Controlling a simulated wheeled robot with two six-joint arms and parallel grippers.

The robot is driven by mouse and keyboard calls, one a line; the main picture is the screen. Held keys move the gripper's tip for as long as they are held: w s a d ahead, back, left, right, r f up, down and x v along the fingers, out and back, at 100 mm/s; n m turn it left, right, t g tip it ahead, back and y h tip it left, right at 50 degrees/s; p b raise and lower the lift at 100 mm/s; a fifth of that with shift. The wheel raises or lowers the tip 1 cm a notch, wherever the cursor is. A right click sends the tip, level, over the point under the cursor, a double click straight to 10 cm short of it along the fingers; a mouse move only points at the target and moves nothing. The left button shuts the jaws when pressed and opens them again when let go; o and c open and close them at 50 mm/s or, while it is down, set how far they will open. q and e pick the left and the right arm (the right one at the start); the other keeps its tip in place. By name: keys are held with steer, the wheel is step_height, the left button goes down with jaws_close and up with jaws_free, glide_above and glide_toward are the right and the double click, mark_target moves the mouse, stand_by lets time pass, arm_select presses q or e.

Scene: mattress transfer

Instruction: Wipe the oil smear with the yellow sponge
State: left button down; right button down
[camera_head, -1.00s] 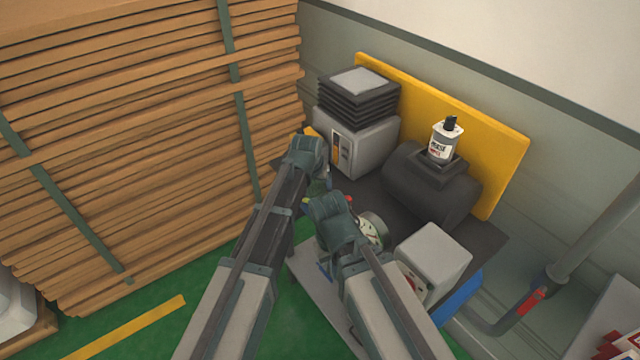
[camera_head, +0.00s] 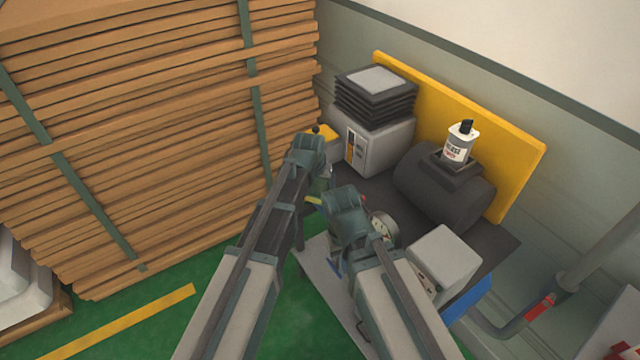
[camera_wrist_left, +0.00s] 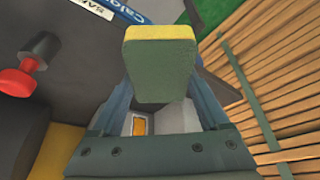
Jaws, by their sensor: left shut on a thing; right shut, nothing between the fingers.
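My left gripper (camera_head: 318,165) is by the left end of the dark workbench (camera_head: 385,185), between the stacked boards and the grey machine. In the left wrist view it is shut on the sponge (camera_wrist_left: 160,65), which has a yellow edge and a broad green face toward the camera. In the head view a small yellow-green strip shows low between the two arms; I cannot tell if it is the sponge. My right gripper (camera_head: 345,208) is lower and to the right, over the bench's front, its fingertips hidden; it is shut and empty. I see no oil smear in either view.
A grey machine (camera_head: 370,145) with black stacked plates, a dark cylinder (camera_head: 445,185) with a white bottle (camera_head: 460,145) and a grey box (camera_head: 442,262) crowd the bench. A round gauge (camera_head: 383,228) is beside my right gripper. Stacked boards (camera_head: 150,120) fill the left.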

mark_target(321, 183)
arm_select(q)
steer(key=shift+r+p, duration=2)
steer(key=shift+r, duration=0.4)
step_height(321, 183, up, 3)
steer(key=p, duration=0.3)
steer(key=shift+r, duration=0.1)
steer(key=shift+s, duration=0.1)
